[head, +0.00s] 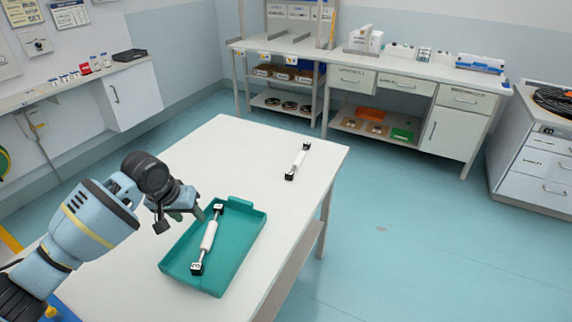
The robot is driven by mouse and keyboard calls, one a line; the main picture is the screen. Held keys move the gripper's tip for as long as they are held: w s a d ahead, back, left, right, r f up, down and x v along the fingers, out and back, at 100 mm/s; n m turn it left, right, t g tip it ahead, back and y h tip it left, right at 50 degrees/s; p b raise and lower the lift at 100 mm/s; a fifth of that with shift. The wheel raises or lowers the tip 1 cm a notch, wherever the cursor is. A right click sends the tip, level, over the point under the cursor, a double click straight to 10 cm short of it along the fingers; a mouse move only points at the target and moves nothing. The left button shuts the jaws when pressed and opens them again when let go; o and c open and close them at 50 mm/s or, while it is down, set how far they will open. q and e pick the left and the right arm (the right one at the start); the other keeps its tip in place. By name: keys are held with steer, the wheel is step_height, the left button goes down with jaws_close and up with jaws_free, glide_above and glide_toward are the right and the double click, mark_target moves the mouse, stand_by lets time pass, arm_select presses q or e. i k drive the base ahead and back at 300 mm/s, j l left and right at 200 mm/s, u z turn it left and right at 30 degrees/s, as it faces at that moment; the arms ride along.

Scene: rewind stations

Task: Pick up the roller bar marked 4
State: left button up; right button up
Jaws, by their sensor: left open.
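A white roller bar (209,236) with black end blocks lies lengthwise in a teal tray (247,250) on the white table (238,145). Small white labels show on its ends, too small to read surely. A second white roller bar (298,163) with black ends lies on the bare table towards the far right corner; I cannot read a number on it. My left gripper (180,221) is open and empty, over the tray's far left edge, left of the upper end of the bar in the tray. My right gripper is not in view.
The table is clear between the tray and the second bar, and along its far side. A workbench (400,68) with drawers and shelves stands behind. A wall counter (70,82) is at left, and a drawer cabinet (535,150) at right. The floor right of the table is free.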

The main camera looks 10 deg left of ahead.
mark_target(288, 175)
steer(key=i+z, duration=0.4)
steer(key=i, duration=0.95)
